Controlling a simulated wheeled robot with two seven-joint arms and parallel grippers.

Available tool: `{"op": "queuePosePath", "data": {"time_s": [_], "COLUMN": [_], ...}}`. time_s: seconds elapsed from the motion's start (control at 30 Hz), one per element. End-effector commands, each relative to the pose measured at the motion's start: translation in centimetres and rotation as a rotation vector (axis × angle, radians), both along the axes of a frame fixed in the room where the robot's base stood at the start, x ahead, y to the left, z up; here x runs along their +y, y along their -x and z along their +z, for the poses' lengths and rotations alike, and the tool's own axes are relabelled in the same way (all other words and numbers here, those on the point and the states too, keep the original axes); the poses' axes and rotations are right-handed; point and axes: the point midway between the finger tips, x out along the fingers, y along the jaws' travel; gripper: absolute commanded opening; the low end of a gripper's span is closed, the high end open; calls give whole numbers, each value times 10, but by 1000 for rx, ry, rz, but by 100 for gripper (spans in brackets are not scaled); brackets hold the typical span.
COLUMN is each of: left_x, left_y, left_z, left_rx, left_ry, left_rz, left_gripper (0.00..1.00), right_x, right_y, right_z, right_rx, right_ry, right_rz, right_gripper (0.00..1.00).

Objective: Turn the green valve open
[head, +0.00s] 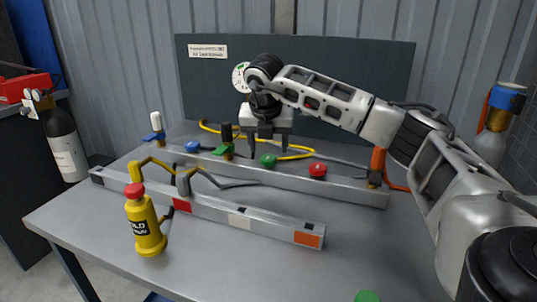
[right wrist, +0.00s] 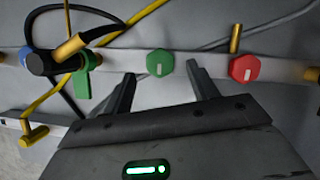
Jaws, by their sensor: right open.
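A round green valve knob (head: 268,160) with a white mark sits on the rear grey rail, between a green lever handle (head: 222,150) and a red knob (head: 318,170). In the right wrist view the green knob (right wrist: 160,63) shows beyond the fingertips, roughly midway between them, its white bar upright in the picture. My right gripper (head: 269,146) is open and empty, pointing down just above and behind the green knob; I see no contact. The red knob (right wrist: 244,68) lies just beyond the right finger in the wrist view. My left gripper is not in view.
A blue knob (head: 192,147) and a white-topped fitting stand left on the rail. A yellow hose (head: 298,153) runs behind the knobs. A dark panel (head: 350,85) stands behind.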

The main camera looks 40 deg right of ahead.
Motion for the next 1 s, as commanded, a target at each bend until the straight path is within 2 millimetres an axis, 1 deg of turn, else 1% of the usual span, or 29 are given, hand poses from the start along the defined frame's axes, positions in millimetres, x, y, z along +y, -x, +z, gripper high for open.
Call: {"op": "queuePosePath", "data": {"time_s": [0.03, 0.2, 0.37, 0.6, 0.63, 0.67, 0.7, 0.77, 0.8, 1.0], "left_x": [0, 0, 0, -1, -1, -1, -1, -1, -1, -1], "left_y": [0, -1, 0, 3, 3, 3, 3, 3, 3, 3], "left_z": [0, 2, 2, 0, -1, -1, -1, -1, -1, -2], "left_rx": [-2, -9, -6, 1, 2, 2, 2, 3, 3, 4], "left_ry": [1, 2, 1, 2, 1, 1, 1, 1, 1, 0], "left_rz": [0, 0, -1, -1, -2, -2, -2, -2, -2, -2], "left_gripper": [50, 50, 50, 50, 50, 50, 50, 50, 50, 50], "right_x": [-3, -8, -10, -10, -10, -10, -10, -10, -10, -10], "right_y": [-2, -7, -9, -9, -10, -10, -10, -9, -9, -9], "right_z": [-9, -27, -33, -34, -34, -34, -33, -33, -33, -33], "right_rx": [3, 2, -1, 0, 0, 0, 0, 0, 0, 0], "right_ry": [0, 1, -1, 0, 0, 0, 0, 0, 0, 0], "right_rz": [-2, -1, 0, 1, 1, 1, 1, 1, 1, 8], "right_gripper": [59, 59, 59, 59, 53, 45, 34, 17, 14, 14]}}
